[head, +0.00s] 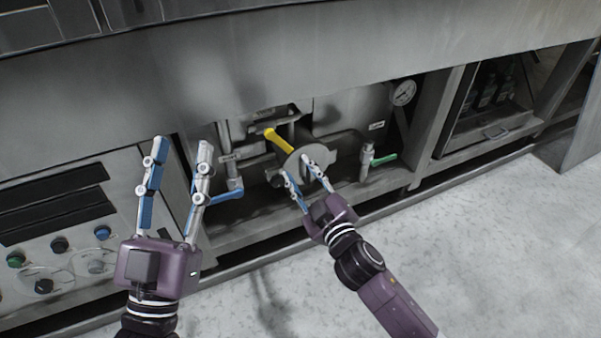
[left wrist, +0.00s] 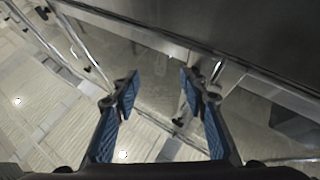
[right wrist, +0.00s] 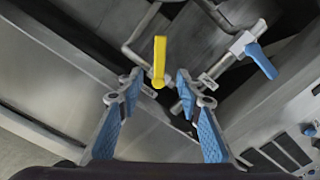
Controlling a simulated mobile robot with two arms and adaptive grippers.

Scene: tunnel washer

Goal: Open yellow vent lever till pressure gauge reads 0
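The yellow vent lever (head: 279,140) sits on the piping in the recess of the machine. In the right wrist view the yellow lever (right wrist: 159,62) stands just beyond my fingertips, roughly between them. My right gripper (head: 303,170) is open, in front of the valve body below the lever; in the right wrist view its fingers (right wrist: 158,78) are apart and empty.
A blue lever (head: 218,195) lies left of the yellow one; it also shows in the right wrist view (right wrist: 262,60). A green lever (head: 383,160) is to the right. A panel with several knobs (head: 60,245) stands at the left. The floor (head: 480,230) in front is clear.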

